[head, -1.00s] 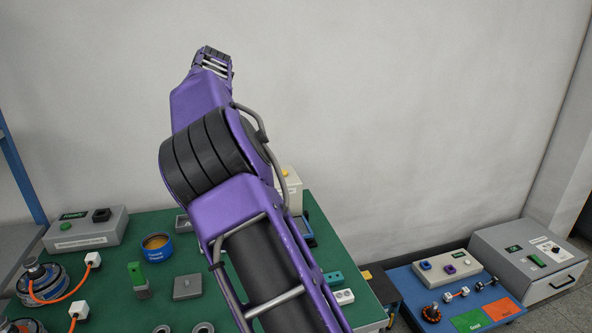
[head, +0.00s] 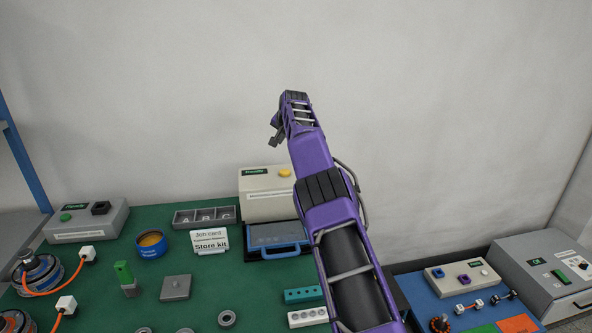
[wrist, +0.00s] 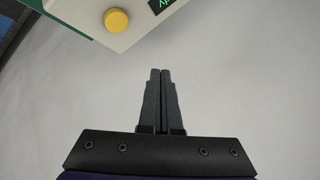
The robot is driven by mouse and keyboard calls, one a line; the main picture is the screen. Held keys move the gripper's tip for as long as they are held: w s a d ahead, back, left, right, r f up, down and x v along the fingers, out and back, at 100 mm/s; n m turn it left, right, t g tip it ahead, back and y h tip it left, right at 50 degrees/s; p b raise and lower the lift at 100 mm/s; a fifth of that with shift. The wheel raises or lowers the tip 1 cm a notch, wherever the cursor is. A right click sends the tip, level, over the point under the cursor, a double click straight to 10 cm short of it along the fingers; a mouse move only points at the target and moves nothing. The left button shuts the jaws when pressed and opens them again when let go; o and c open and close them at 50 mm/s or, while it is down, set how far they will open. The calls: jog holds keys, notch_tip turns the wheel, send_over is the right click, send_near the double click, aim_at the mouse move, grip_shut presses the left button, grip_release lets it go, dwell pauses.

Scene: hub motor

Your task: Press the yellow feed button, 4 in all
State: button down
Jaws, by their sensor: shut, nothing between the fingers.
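The yellow feed button (head: 285,172) is a round cap on top of the beige box (head: 262,206) at the back of the green bench. It also shows in the wrist view (wrist: 117,21), at the upper left, on the pale face of the box. My gripper (head: 274,141) is raised in the air above the box, apart from the button. In the wrist view its two dark fingers (wrist: 160,72) are together with nothing between them, and the button lies beyond and left of the tips.
A blue tray (head: 280,238) stands before the box. A job card stand (head: 209,240) and a compartment tray marked A, B, C (head: 203,217) are to its left. A grey box with a green button (head: 85,222) stands farther left. The air around my gripper is clear.

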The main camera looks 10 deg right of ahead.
aim_at(285, 173)
jog(key=shift+w+d+f, duration=0.2)
jog(key=shift+d+f, duration=0.05)
jog(key=shift+d, duration=0.5)
jog(key=shift+f, duration=0.1)
notch_tip(285, 173, down, 9)
jog(key=b, duration=0.2)
jog(key=shift+r+b, duration=0.2)
jog(key=shift+b, duration=0.15)
jog(key=shift+f, duration=0.1)
dwell(1.6)
jog(key=shift+f, duration=0.3)
